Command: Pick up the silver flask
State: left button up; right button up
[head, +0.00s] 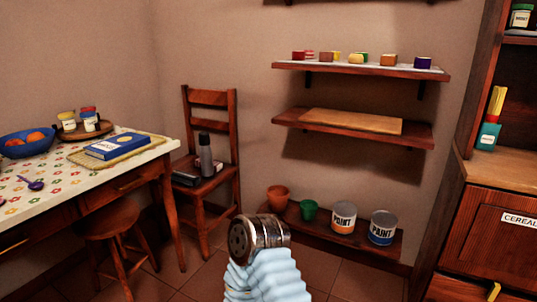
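The silver flask (206,161), grey with a dark cap, stands upright on the seat of the wooden chair (210,98) near the back wall. A dark flat item (185,175), perhaps a book or box, lies beside it on the seat. A part of my own arm, with a pale blue ribbed sleeve and a dark metal end, rises at the bottom middle, to the right of the chair and apart from the flask. No gripper fingers can be made out, so neither gripper is seen at the flask.
The table (150,153) at left holds a blue bowl (20,150), a blue box (117,146) and jars. A stool (112,222) stands before the chair. Wall shelves and a low shelf with pots and paint cans (383,228) are at right, beside a wooden cabinet (500,235).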

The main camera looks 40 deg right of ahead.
aim_at(204, 136)
jog(key=z, duration=0.9)
